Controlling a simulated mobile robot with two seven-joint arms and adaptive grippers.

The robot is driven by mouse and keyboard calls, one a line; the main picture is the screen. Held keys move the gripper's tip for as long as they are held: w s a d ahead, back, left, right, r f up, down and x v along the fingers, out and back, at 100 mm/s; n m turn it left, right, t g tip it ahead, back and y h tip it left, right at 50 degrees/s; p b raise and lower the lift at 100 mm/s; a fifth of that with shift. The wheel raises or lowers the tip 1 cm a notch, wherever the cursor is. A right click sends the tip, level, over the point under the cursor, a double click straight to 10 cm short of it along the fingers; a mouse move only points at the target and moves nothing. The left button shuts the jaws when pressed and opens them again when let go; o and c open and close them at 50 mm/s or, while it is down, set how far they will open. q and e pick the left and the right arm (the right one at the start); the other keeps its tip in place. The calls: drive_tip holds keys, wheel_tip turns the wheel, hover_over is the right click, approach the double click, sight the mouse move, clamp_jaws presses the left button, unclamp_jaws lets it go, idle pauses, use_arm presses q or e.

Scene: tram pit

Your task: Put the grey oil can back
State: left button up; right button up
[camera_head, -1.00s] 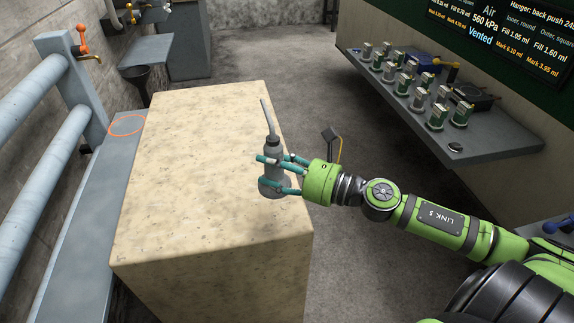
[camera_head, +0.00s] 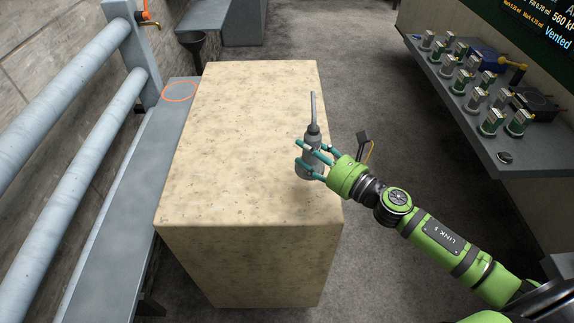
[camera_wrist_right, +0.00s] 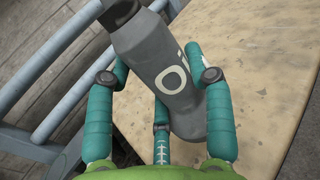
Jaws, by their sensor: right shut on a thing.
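The grey oil can (camera_head: 311,165) has a long thin spout and is held upright near the right edge of the stone block. In the wrist view its grey body with pale lettering (camera_wrist_right: 172,85) sits between my fingers. My right gripper (camera_head: 312,158) is shut on the can, with teal fingers around its body. Whether the can's base touches the block I cannot tell. An orange ring (camera_head: 179,91) is marked on the grey ledge (camera_head: 150,150) left of the block, and it is empty. My left gripper is not in view.
The pale stone block (camera_head: 235,130) has a clear top. Blue-grey pipes (camera_head: 80,65) run along the left wall. A shelf (camera_head: 480,120) with several small canisters is at the right.

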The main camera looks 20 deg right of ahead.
drive_tip(key=shift+w+a+f, duration=0.5)
drive_tip(key=shift+a+f, duration=0.3)
drive_tip(key=shift+f, duration=0.35)
drive_tip(key=shift+w+a+f, duration=0.55)
drive_tip(key=shift+a+f, duration=0.25)
drive_tip(key=shift+f, duration=0.35)
drive_tip(key=shift+w+a+f, duration=0.5)
drive_tip(key=shift+a+f, duration=0.3)
drive_tip(key=shift+f, duration=0.35)
drive_tip(key=shift+f, duration=0.1)
drive_tip(key=shift+f+b, duration=0.15)
drive_tip(key=shift+b, duration=0.2)
drive_tip(key=o, duration=1.5)
drive_tip(key=shift+c, duration=0.2)
